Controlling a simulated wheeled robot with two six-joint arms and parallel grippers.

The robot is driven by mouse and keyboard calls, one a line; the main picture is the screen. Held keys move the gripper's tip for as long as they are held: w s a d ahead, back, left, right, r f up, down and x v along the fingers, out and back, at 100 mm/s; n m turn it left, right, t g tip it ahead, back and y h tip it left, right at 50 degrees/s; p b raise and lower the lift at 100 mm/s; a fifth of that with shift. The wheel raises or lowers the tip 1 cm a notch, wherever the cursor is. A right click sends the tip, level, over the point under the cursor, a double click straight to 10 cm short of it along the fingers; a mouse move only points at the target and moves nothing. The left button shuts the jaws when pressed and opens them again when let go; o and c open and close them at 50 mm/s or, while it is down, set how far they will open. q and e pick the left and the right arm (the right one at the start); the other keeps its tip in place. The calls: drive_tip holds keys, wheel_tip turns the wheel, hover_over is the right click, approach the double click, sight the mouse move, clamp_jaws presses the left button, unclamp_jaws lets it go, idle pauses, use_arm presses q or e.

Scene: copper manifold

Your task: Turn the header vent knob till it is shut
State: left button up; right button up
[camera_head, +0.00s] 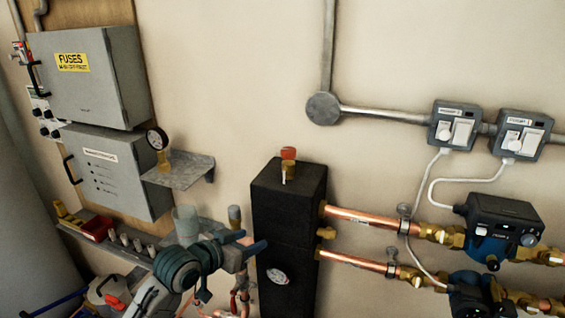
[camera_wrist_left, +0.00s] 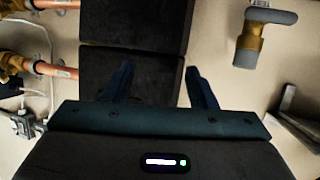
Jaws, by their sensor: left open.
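The header vent knob (camera_head: 288,153) is a small red cap on a brass vent, on top of the black header block (camera_head: 289,205). My left gripper (camera_head: 248,242) is in front of the header's left side, below the knob and apart from it. In the left wrist view the two dark fingers of my left gripper (camera_wrist_left: 160,85) stand apart with nothing between them. The black header (camera_wrist_left: 135,30) fills the space behind them. The knob is out of sight in the left wrist view. My right gripper is not in view.
Copper pipes (camera_head: 360,217) run right from the header to blue-and-black pumps (camera_head: 497,228). A brass fitting with a grey cap (camera_head: 235,213) is left of the header; it also shows in the left wrist view (camera_wrist_left: 248,45).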

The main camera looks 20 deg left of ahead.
use_arm(q)
wheel_tip(320, 180, up, 13)
drive_tip(key=s+d+m+t+h+p, duration=0.1)
drive_tip(key=m+t+h, duration=0.1)
drive_tip(key=h, duration=0.2)
approach(283, 154)
drive_tip(key=w, duration=0.1)
drive_tip(key=shift+m+t, duration=0.3)
drive_tip(key=p+x, duration=0.1)
drive_tip(key=x, duration=0.2)
drive_tip(key=p+x, duration=0.2)
drive_tip(key=x, duration=0.1)
drive_tip(key=p+x, duration=0.1)
drive_tip(key=x, duration=0.2)
drive_tip(key=shift+d+f, duration=0.2)
drive_tip(key=shift+d, duration=0.15)
drive_tip(key=shift+w+d+f+p, duration=0.2)
drive_tip(key=shift+w+d+p, duration=0.1)
drive_tip(key=shift+w, duration=0.25)
